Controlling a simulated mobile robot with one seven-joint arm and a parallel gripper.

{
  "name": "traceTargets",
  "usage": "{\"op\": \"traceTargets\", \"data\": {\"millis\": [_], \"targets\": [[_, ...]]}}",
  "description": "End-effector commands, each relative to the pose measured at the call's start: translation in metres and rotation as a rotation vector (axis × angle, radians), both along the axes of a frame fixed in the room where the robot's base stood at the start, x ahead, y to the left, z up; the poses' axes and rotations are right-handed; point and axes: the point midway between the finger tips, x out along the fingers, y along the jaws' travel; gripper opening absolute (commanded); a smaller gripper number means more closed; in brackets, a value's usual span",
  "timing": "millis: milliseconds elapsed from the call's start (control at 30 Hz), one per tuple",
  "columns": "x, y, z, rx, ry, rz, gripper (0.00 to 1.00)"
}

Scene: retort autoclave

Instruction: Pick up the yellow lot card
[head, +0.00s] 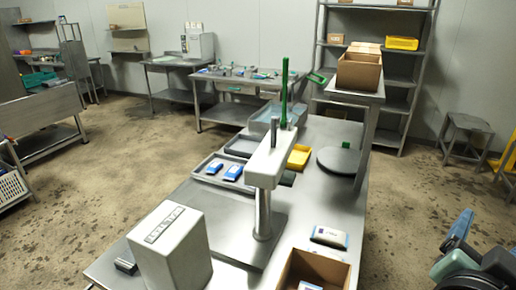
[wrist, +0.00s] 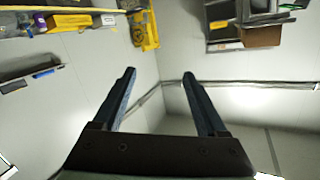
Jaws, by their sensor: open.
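A yellow item (head: 298,156) lies on the steel table behind the white-headed post. The post partly hides it, and I cannot tell whether it is the lot card or a small tray. No other clear candidate for the card shows on the table. My gripper (head: 462,224) is at the right edge of the head view, out over the floor to the right of the table and well apart from the yellow item. In the wrist view, my gripper (wrist: 159,74) has its two blue fingers spread with nothing between them. That view shows walls and shelving, with no card that I can make out.
The steel table (head: 338,207) carries a white-headed post (head: 272,160), a grey box (head: 170,250), an open carton (head: 322,268), a white-and-blue pack (head: 330,236) and a tray (head: 208,178) with blue packs. A raised shelf holds a carton (head: 358,74).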

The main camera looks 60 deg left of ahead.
Motion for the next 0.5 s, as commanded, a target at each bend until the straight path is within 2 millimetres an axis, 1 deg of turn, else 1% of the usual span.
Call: {"op": "traceTargets", "data": {"millis": [33,67,133,167,200,267,300,333,367,400,467,500], "targets": [[-0.002,0.017,0.002,0.042,0.094,0.019,0.75],[-0.004,0.026,-0.007,0.073,0.153,0.024,0.75],[-0.016,0.053,-0.038,0.157,0.323,0.030,0.75],[-0.026,0.068,-0.056,0.198,0.415,0.025,0.75],[-0.042,0.085,-0.083,0.250,0.533,0.007,0.75],[-0.069,0.106,-0.123,0.313,0.696,-0.042,0.75],[-0.090,0.118,-0.148,0.347,0.796,-0.085,0.75],[-0.107,0.126,-0.167,0.368,0.867,-0.123,0.75],[-0.124,0.132,-0.184,0.384,0.934,-0.166,0.75],[-0.148,0.138,-0.206,0.398,1.016,-0.231,0.75],[-0.182,0.142,-0.234,0.410,1.114,-0.335,0.75],[-0.203,0.143,-0.250,0.412,1.165,-0.405,0.75]]}}
